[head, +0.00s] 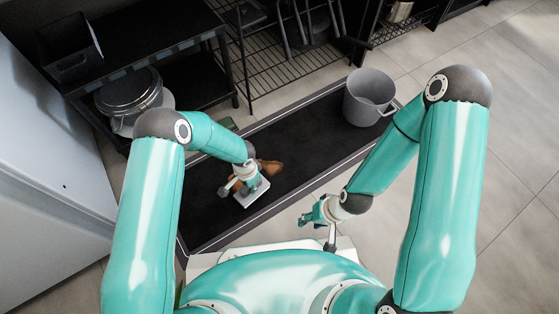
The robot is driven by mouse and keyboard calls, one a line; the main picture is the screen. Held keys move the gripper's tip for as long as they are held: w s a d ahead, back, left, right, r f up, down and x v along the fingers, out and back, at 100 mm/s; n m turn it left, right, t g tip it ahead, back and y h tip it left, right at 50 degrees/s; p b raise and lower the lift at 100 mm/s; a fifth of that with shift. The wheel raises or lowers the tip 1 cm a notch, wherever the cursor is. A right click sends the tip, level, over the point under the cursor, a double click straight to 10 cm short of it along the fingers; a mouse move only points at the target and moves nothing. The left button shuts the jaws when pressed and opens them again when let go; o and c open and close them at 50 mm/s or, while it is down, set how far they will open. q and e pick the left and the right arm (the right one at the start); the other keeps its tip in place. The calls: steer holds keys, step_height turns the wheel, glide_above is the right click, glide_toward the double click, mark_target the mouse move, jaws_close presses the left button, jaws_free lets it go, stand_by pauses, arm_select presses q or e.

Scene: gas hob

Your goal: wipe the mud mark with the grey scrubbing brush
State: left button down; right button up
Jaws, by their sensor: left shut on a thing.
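The brown mud mark (270,167) lies on the black mat (310,135), partly hidden behind my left gripper. My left gripper (245,186) is shut on the grey scrubbing brush, whose pale, flat block (254,194) shows under the fingers. The brush is low over the mat, just on the near side of the mark; I cannot tell whether it touches the mat. My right gripper (318,228) looks open and empty, its fingers spread, near the mat's near edge.
A grey bucket (368,98) stands at the mat's far right end. A dark shelf with a lidded pot (130,92) and wire racks (285,70) border the far side. Tiled floor at right is clear.

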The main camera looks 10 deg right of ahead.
arm_select(q)
steer(key=shift+r+p, duration=0.8)
steer(key=shift+r, duration=0.95)
arm_select(e)
step_height(320, 180, up, 2)
